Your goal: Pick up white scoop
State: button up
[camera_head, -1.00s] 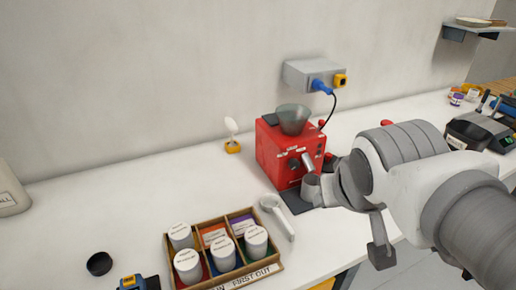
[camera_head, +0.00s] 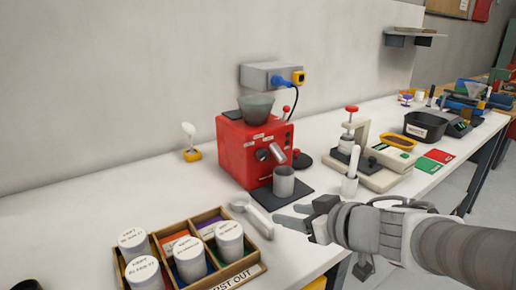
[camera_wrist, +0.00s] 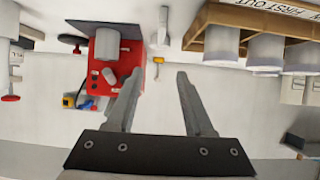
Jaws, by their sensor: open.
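A pale, whitish scoop (camera_head: 254,214) lies on the white table between the label-fronted wooden tray and the red machine. It also shows in the wrist view (camera_wrist: 163,28), near the top. My gripper (camera_head: 282,216) is open and empty, just right of the scoop in the head view. In the wrist view its two fingers (camera_wrist: 159,75) are apart with nothing between them. From these views I cannot tell the exact gap to the scoop. A small white spoon-shaped item (camera_head: 189,131) stands in a yellow base by the wall.
The red machine (camera_head: 240,150) stands behind, with a grey cup (camera_head: 284,181) on its dark mat. The wooden tray (camera_head: 262,252) of white-lidded jars is at the front left. A press (camera_head: 374,175) stands to the right. The table's front edge is close to my gripper.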

jog(key=p, duration=0.8)
send_near(252, 208)
jog(key=shift+w+a+f, duration=0.15)
jog(key=shift+w+a, duration=0.2)
jog(key=shift+w, duration=0.1)
jog(key=shift+w+a+f, duration=0.15)
jog(key=shift+w+a, duration=0.2)
jog(key=shift+w, duration=0.15)
jog(key=shift+f+b+x, duration=0.2)
jog(key=shift+b+x, duration=0.3)
jog(key=shift+x, duration=0.55)
jog(key=shift+b+x, duration=0.75)
jog(key=shift+x, duration=2.1)
jog(key=shift+d+f, duration=0.1)
grip_shut()
